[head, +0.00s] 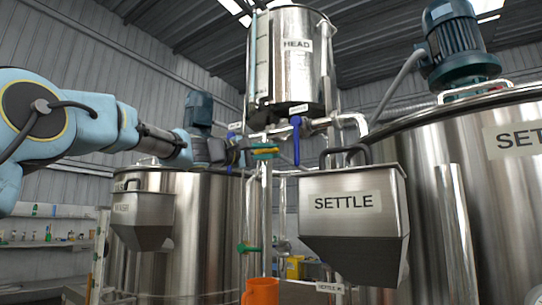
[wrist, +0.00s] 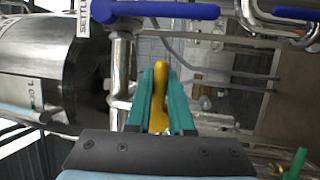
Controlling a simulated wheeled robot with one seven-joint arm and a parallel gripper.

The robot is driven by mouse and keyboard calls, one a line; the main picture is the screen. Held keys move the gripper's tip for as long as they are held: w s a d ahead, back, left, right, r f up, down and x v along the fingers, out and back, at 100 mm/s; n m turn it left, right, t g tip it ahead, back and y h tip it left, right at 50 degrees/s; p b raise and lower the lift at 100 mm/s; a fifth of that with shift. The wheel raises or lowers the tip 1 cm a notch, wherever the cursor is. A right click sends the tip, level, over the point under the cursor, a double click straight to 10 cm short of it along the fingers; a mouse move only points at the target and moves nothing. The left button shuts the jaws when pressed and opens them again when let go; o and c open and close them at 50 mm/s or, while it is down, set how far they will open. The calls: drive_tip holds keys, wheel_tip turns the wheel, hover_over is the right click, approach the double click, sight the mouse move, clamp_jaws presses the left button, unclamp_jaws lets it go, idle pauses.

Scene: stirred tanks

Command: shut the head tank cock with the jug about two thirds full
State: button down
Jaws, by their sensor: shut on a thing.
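The head tank (head: 290,65), a steel vessel marked HEAD, hangs high in the middle of the head view. A yellow lever handle (wrist: 160,90) shows in the wrist view between the teal fingers of my gripper (wrist: 161,105), which is shut on it. In the head view my gripper (head: 265,151) is at the pipework below the head tank. The body of the cock that the yellow handle turns is hidden, so I cannot tell its angle. An orange jug (head: 260,292) stands at the bottom of the head view, cut off by the edge. Its fill level is not visible.
A blue handle (head: 296,140) hangs close right of my gripper; a green handle (head: 248,248) sits lower on the pipework. A steel hopper marked SETTLE (head: 350,235) and a large tank (head: 460,180) crowd the right. Another tank (head: 205,235) stands left, below my arm.

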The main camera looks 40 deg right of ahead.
drive_tip(key=c, duration=0.8)
unclamp_jaws()
drive_tip(key=b+v, duration=0.5)
drive_tip(key=v, duration=0.6)
drive_tip(key=shift+b, duration=0.3)
